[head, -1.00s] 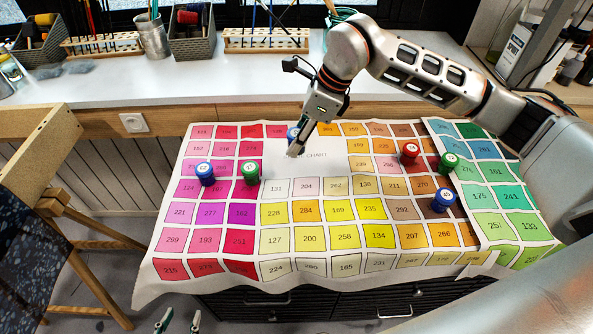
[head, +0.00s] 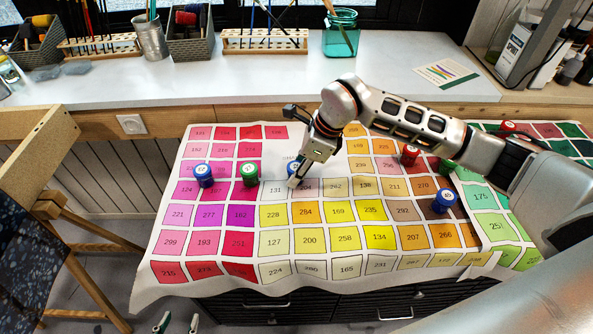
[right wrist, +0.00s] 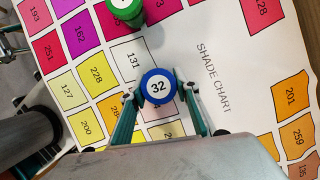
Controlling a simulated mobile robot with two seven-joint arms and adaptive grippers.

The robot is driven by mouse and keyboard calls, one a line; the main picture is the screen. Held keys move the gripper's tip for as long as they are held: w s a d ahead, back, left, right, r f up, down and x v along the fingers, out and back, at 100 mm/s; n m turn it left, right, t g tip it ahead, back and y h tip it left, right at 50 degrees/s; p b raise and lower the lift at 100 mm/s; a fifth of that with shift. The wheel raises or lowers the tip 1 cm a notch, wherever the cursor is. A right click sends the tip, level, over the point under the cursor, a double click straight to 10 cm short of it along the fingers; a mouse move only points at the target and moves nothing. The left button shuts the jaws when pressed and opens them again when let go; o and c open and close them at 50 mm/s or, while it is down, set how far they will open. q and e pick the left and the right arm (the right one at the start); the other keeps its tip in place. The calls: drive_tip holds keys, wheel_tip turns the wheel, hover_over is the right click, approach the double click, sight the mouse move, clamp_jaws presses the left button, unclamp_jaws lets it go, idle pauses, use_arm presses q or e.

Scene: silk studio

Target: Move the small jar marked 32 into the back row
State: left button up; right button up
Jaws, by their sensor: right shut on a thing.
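The jar marked 32 (right wrist: 158,86) has a blue rim and a white lid. It stands upright between the fingers of my right gripper (right wrist: 161,100), which is shut on it. In the head view the jar (head: 293,167) shows beside my right gripper (head: 297,180), around the patches 131 and 204, roughly in line with a blue jar (head: 204,175) and a green jar (head: 249,173). Whether its base touches the chart is hidden. My left gripper (head: 178,322) shows only its tips at the bottom edge; they are apart with nothing between them.
The colour chart (head: 215,205) covers the table. A red jar (head: 409,155), a green jar (head: 447,166) and a blue jar (head: 444,200) stand to the right, near my right arm. Another red jar (head: 507,127) is farther back. The blank chart area behind jar 32 is clear.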

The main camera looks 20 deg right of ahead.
drive_tip(key=shift+f, duration=0.1)
drive_tip(key=o, duration=1.1)
drive_tip(key=v, duration=1.2)
drive_tip(key=shift+s+p, duration=0.1)
drive_tip(key=shift+p, duration=0.3)
